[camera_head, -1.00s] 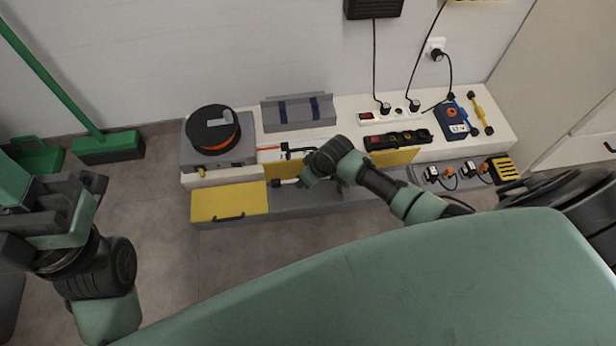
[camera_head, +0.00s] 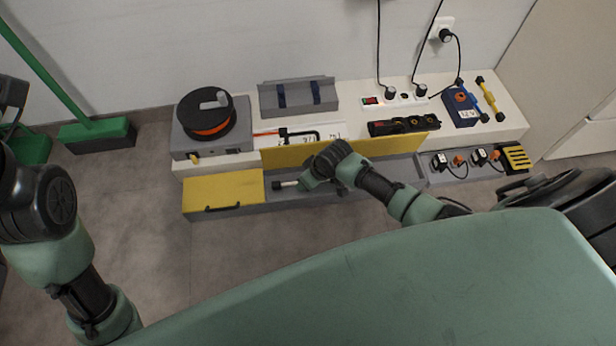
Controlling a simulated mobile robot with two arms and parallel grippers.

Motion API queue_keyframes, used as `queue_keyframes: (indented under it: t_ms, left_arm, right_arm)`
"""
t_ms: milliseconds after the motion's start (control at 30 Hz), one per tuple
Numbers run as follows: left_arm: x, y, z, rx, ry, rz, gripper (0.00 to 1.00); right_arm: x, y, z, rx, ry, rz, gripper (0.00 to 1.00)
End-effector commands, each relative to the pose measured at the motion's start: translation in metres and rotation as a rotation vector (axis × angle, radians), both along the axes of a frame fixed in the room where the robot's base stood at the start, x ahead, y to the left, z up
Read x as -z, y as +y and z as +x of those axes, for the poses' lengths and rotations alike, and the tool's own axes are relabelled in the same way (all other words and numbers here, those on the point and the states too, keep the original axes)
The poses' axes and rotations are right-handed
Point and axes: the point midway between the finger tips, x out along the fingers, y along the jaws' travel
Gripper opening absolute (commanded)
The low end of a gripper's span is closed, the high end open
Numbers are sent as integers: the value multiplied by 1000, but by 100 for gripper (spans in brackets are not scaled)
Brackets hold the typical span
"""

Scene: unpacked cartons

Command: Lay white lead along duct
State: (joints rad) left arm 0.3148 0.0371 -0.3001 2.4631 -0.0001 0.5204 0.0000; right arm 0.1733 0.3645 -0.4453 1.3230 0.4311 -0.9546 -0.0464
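The grey duct (camera_head: 405,172) runs along the front of the white bench. A long yellow panel (camera_head: 425,145) stands up behind its open stretch, and a yellow cover with a black handle (camera_head: 222,192) closes its left end. My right gripper (camera_head: 296,185) is low over the open stretch, pointing left. A short white piece with a dark end (camera_head: 286,185) shows at its tip; whether this is the white lead is unclear, and the fingers are too small to read. My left arm is at the left edge; its gripper (camera_head: 14,92) is partly cut off.
On the bench are an orange cable reel (camera_head: 208,128), a grey holder with blue straps (camera_head: 297,93), a black socket strip (camera_head: 404,126) and a blue box (camera_head: 461,107). Black cords hang behind. A green broom (camera_head: 98,133) stands left. The floor before the duct is clear.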

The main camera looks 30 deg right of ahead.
Motion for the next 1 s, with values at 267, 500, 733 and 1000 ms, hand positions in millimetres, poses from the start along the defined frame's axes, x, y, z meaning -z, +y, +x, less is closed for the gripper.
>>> queue_keyframes:
  t_ms: [267, 500, 733, 1000]
  left_arm:
    - [-1, 0, -2, -1, -9, 1, 32]
    - [-1, -1, -2, -1, -9, 1, 32]
    - [-1, -1, -2, -1, -9, 1, 32]
    - [-1, 0, -2, 0, -9, 2, 32]
  right_arm:
    - [4, 0, 1, 0, -1, 0, 2]
    - [4, 0, 1, 0, -1, 0, 69]
    - [4, 0, 0, 0, -1, 0, 72]
    - [5, 0, 0, 0, 0, 0, 72]
